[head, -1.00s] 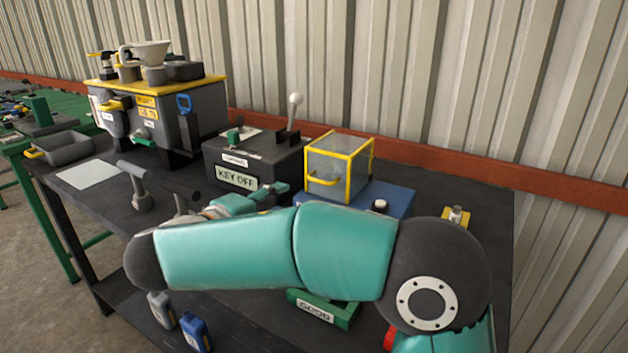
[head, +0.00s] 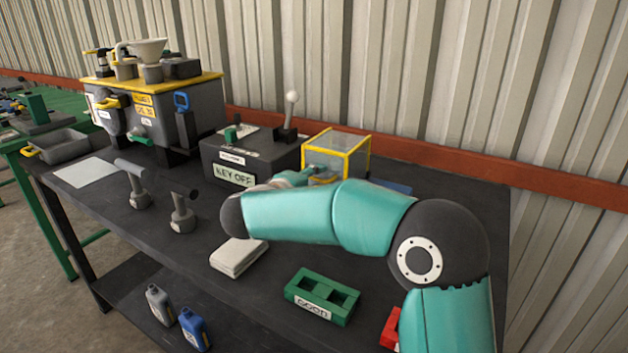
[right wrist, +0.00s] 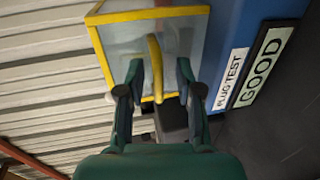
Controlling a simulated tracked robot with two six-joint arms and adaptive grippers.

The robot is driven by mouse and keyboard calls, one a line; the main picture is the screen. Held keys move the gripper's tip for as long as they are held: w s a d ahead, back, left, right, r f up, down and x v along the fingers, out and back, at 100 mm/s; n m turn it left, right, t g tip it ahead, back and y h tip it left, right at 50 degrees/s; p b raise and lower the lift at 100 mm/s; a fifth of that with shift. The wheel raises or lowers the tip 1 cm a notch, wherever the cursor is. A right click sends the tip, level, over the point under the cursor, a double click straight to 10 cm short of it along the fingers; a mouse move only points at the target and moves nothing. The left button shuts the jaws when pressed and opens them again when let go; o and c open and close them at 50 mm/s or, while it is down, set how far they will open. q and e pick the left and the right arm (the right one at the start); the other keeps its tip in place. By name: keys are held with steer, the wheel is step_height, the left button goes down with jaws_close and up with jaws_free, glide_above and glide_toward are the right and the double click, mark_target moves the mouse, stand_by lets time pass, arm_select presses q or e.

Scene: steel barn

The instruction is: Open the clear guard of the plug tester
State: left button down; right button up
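The clear guard (head: 338,150) is a yellow-framed transparent box, shut, on the blue plug tester (head: 393,187). My right arm covers much of the tester in the head view. In the right wrist view the guard (right wrist: 120,50) and its yellow handle (right wrist: 155,68) show close up, beside the tester's blue body (right wrist: 232,45) with "PLUG TEST" and "GOOD" labels. My right gripper (right wrist: 160,75) is open, its two green fingers on either side of the handle with gaps visible. In the head view this gripper (head: 308,173) is at the guard's front. My left gripper is not in view.
A dark box labelled "KEY OFF" (head: 235,177) with a lever stands left of the guard. The corrugated wall is behind.

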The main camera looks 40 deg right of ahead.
jaws_close()
